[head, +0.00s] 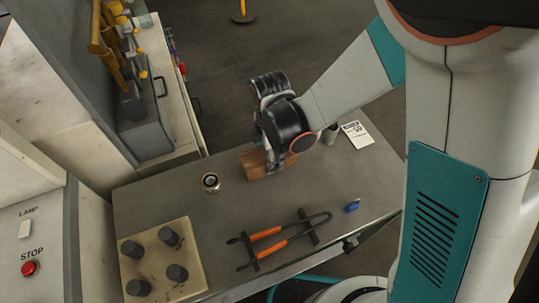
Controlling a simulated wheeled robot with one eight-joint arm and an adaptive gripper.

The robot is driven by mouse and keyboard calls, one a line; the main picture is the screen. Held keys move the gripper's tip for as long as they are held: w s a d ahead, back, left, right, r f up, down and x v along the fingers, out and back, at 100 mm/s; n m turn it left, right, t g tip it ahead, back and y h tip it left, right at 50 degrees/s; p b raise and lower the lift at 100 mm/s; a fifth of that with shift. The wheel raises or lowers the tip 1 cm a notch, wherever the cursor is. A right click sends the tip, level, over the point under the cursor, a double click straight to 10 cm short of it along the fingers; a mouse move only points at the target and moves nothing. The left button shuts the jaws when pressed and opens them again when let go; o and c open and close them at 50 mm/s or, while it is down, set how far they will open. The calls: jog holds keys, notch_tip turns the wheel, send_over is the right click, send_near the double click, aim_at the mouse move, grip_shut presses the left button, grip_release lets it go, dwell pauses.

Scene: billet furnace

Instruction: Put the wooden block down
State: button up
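The wooden block (252,164) is brown and sits at the far side of the grey table, left of my arm's end. My gripper (272,163) points down over it, with a finger against its near face. The gripper looks shut on the block; the far finger is hidden behind it. The block's underside is at or very close to the table top, and I cannot tell whether it touches.
A small round metal cup (210,182) stands left of the block. Orange-handled tongs (270,240) rest in front, with a blue item (352,206) to their right. A beige plate with dark knobs (190,231) fills the front left. A white card (357,134) lies at the back right.

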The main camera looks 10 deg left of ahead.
jog(key=shift+f, duration=0.15)
jog(key=o, duration=1.5)
notch_tip(320, 180, up, 12)
jog(key=p, duration=0.4)
jog(key=shift+r, duration=0.25)
